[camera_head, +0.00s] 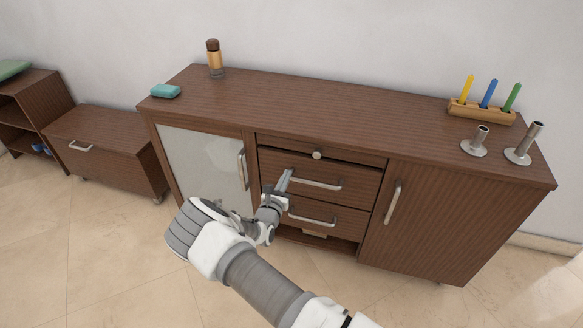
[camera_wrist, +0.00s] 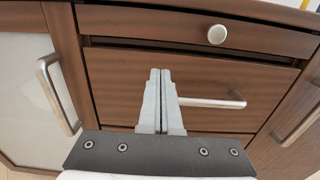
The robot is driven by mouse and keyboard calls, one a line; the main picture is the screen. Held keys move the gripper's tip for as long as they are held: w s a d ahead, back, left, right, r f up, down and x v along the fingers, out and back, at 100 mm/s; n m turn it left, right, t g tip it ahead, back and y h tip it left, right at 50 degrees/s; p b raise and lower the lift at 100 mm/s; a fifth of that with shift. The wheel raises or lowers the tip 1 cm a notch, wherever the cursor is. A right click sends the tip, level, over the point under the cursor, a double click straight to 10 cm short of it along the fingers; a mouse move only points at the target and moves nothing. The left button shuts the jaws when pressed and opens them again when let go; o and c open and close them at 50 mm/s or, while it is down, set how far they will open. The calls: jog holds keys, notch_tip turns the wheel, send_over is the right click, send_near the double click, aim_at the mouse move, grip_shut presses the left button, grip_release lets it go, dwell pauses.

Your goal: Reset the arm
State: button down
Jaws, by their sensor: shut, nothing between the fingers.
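My gripper (camera_head: 284,181) is in front of the brown wooden sideboard (camera_head: 300,98), near its middle column of drawers. In the wrist view my gripper (camera_wrist: 160,74) has its two grey fingers together with nothing between them. Behind the fingers is the middle drawer (camera_wrist: 115,80), with its bar handle (camera_wrist: 218,102) just to their right. I cannot tell whether the fingertips touch the drawer front. My arm reaches up from the bottom of the head view.
The top drawer has a round knob (camera_head: 317,155). A glass-panelled door (camera_head: 205,165) is left and a wooden door (camera_head: 440,220) right. On top are a teal block (camera_head: 165,91), a bottle (camera_head: 214,60), a candle rack (camera_head: 481,111) and metal holders (camera_head: 520,154). Floor is free in front.

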jog(key=v, duration=0.6)
jog(key=shift+s+p, duration=0.3)
jog(key=shift+p, duration=0.15)
jog(key=s+d+r+m+g+h+p, duration=0.25)
jog(key=d+r+m+g, duration=0.35)
jog(key=r, duration=0.4)
jog(key=s+d+r+m+g+h+p, duration=0.1)
jog(key=s+d+r+m+g+h, duration=0.25)
jog(key=d+r+m, duration=0.5)
jog(key=s+d+r+m+g+y+p, duration=0.25)
jog(key=s+d+r+m+g, duration=0.25)
jog(key=s+r+m, duration=0.45)
jog(key=s+a+r+m+t+y+p, duration=0.1)
jog(key=s+a+r+m+y+p, duration=0.1)
jog(key=s+r, duration=0.7)
jog(key=s+a+r+m+t+y+p, duration=0.2)
jog(key=s+a+r+m+y, duration=0.2)
jog(key=s+r+y, duration=0.4)
jog(key=shift+s+r+m+p, duration=0.3)
jog(key=shift+s+r+m, duration=0.7)
jog(key=shift+s, duration=0.3)
jog(key=shift+d, duration=0.1)
